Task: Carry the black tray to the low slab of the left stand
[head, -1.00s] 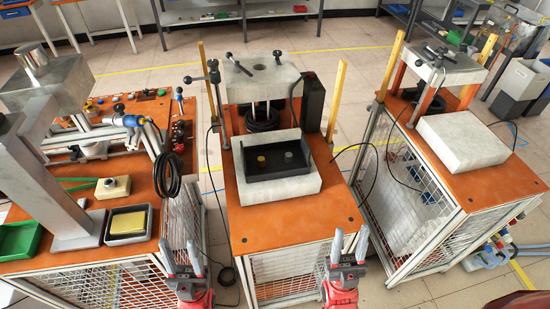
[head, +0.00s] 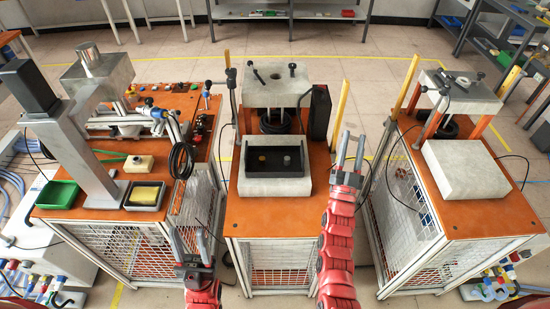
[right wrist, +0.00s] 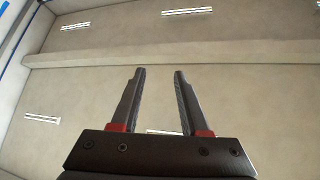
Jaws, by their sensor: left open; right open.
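The black tray (head: 275,174) sits on the pale low slab (head: 250,188) of the middle stand, with a yellowish round piece (head: 262,159) and a dark one inside. The right stand has a similar low slab (head: 466,172), which is bare. The far-left bench shows no such slab. My left gripper (head: 189,240) is open and empty, in front of the gap between the left bench and the middle stand. My right gripper (head: 352,142) is open and empty, raised beside the middle stand's right edge. Its open fingers (right wrist: 160,74) also show in the right wrist view, pointing upward.
Yellow posts (head: 340,108) rise beside the stands. The left bench carries a metal press (head: 92,145), a green bin (head: 57,194) and a small dark tray (head: 146,207) with a yellow block.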

